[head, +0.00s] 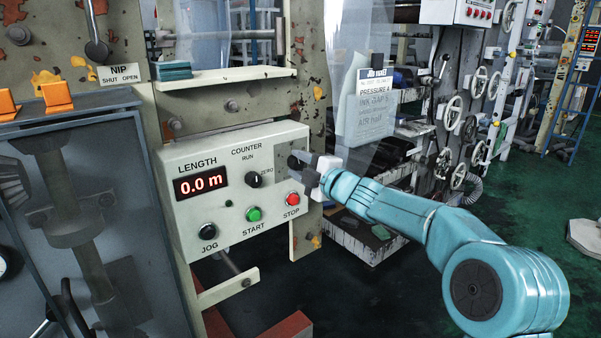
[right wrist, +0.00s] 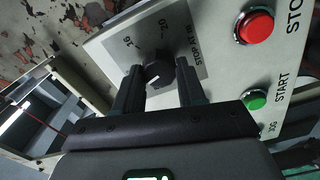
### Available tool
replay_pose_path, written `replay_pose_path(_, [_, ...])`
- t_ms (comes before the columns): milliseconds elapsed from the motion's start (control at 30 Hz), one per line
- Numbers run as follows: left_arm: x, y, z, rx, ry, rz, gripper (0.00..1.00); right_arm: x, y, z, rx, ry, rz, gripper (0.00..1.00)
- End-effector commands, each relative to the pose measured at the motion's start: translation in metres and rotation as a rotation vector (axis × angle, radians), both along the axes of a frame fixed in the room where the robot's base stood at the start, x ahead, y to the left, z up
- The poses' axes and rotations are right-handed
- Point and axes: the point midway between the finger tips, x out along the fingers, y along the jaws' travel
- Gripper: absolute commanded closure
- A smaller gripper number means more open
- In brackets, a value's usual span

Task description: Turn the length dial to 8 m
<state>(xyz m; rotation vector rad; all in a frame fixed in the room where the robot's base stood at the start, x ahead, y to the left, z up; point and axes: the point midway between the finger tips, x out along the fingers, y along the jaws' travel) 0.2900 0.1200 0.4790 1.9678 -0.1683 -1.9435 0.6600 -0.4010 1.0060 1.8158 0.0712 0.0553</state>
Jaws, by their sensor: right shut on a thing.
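The length dial (right wrist: 158,70) is a black knob on a grey scale plate marked "STOP AT M", with 16 and 20 readable in the right wrist view. A pale pointer line shows on its face, but I cannot tell which number it points to. In the head view the dial (head: 294,162) is at the panel's upper right, largely covered by my gripper. My right gripper (head: 309,167) is shut on the dial, with a finger on each side in the right wrist view (right wrist: 160,88). The LENGTH display (head: 201,185) reads 0.0 m. My left gripper is not in view.
The cream control panel (head: 185,230) carries a RUN/ZERO counter knob (head: 253,180), a black JOG button (head: 208,231), a green START button (head: 254,214) and a red STOP button (head: 293,199). A shelf (head: 225,80) is above. A paper sheet (head: 370,105) hangs to the right.

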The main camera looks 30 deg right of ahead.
Motion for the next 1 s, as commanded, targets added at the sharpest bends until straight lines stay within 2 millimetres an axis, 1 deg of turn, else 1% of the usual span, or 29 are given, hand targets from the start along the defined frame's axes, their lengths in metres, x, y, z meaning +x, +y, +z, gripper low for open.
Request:
replay_pose_path(33, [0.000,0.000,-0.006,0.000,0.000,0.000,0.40,0.000,0.000,-0.002,-0.044,-0.005,0.000,0.91])
replay_pose_path(100, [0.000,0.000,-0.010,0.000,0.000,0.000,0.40,0.000,0.000,-0.002,-0.112,-0.011,0.000,0.91])
replay_pose_path(600, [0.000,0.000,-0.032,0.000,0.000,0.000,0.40,0.000,-0.001,-0.003,-0.547,-0.044,-0.002,0.91])
replay_pose_path(800, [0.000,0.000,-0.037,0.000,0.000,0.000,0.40,0.000,-0.001,-0.003,-0.666,-0.054,-0.001,0.91])
replay_pose_path(1000, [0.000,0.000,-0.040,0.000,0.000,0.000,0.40,0.000,-0.001,-0.002,-0.735,-0.059,-0.001,0.91])
